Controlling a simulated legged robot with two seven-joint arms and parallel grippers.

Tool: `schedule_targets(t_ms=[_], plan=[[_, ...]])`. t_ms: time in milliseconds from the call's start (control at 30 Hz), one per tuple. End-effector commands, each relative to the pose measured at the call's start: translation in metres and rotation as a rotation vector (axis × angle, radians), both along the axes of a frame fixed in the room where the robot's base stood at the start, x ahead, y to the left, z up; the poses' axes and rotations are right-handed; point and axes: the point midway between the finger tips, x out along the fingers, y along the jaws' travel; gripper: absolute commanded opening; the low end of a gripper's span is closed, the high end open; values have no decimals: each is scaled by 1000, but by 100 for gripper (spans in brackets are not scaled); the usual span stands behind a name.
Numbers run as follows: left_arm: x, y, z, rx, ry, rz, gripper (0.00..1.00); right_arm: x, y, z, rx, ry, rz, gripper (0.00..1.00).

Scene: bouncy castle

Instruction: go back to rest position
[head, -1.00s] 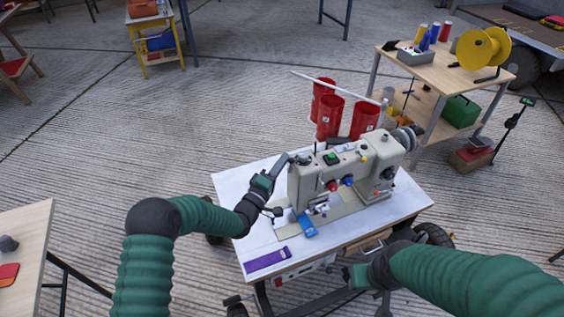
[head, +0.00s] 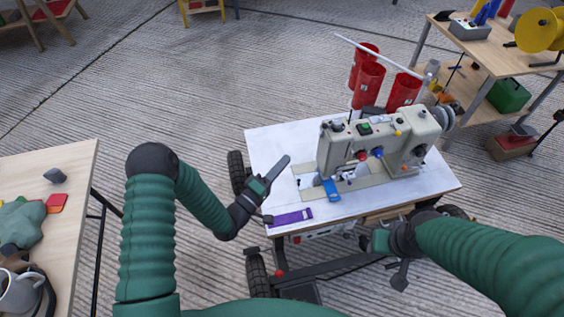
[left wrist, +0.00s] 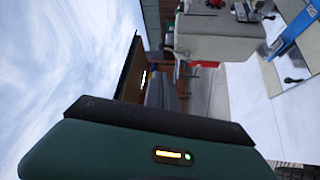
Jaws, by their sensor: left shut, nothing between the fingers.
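My left gripper (head: 272,176) is shut and empty. In the head view it is over the left edge of the white-topped sewing table (head: 272,143), apart from the sewing machine (head: 378,143). In the left wrist view its dark body fills the lower part, with part of the machine (left wrist: 222,40) at the upper right. My right arm comes in from the right, with its dark wrist and green gripper part (head: 380,241) by the table's front edge. Its fingers are not clear enough to tell open from shut.
A purple strip (head: 289,218) and a blue piece (head: 331,190) lie on the sewing table. A wooden table (head: 70,170) with a grey mug (head: 20,292) is at the left. A shelf cart (head: 490,60) is at the upper right. Open floor lies between.

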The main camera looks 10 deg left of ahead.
Motion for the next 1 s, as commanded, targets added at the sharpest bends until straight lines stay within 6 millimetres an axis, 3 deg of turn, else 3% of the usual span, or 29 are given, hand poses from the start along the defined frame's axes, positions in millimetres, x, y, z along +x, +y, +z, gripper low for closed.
schedule_targets(t_ms=[567, 700, 800, 867, 1000], plan=[[2, -1, -1, 62, 12, -1, 0, 0, 0, 0, 0, 0, 0, 41], [10, 2, -10, 357, 87, 2, 0, 0, 0, 0, 0, 0, 0, 41], [7, 17, -18, 646, 173, 2, 0, 0, 0, 0, 0, 0, 0, 41], [0, 32, -21, 805, 234, -2, 0, 0, 0, 0, 0, 0, 0, 41], [-33, 70, -18, 1120, 394, -32, 0, 0, 0, 0, 0, 0, 0, 41]])
